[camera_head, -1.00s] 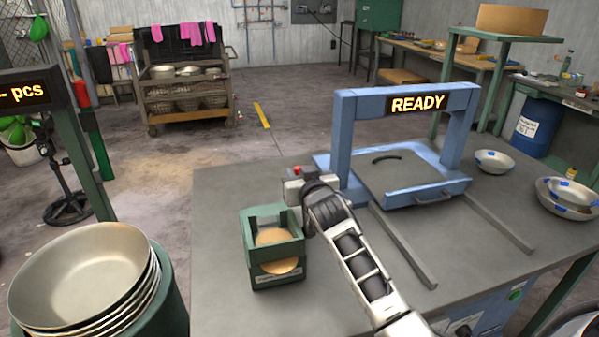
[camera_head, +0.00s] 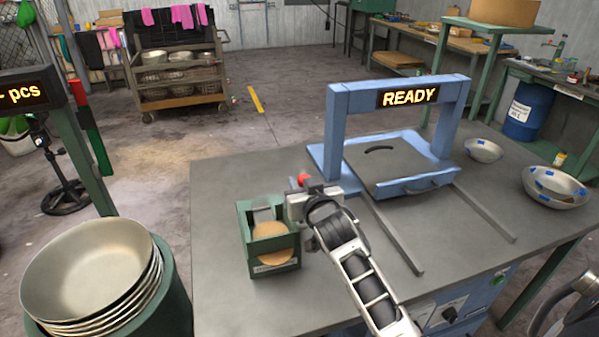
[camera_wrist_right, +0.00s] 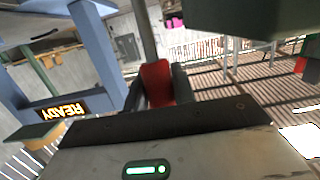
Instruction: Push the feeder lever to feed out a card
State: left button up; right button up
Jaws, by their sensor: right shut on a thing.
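The green card feeder (camera_head: 262,268) stands on the grey table, with a round tan card (camera_head: 271,231) showing in its open front. My right gripper (camera_head: 303,187) is beside the feeder's right back side, at the red lever knob (camera_head: 303,179). In the right wrist view the red lever knob (camera_wrist_right: 157,82) sits between the dark fingers of my right gripper (camera_wrist_right: 158,88), which is shut on it. The lever's lower part is hidden behind the gripper. My left gripper is not in view.
A blue frame (camera_head: 338,140) with a READY sign stands behind on the table. Two rails (camera_head: 397,238) run forward from it. Metal bowls (camera_head: 483,150) sit at the right, and a bowl stack (camera_head: 85,270) stands at the left. The table left of the feeder is clear.

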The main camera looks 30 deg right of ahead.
jog(key=shift+r, duration=0.1)
jog(key=shift+s+a+f, duration=0.15)
jog(key=shift+s+a, duration=0.05)
jog(key=shift+s, duration=0.55)
jog(key=shift+s+a+f, duration=0.15)
jog(key=shift+s+a, duration=0.05)
jog(key=shift+s, duration=0.5)
jog(key=o, duration=2)
jog(key=shift+c, duration=0.2)
jog(key=shift+d, duration=0.1)
jog(key=v, duration=1)
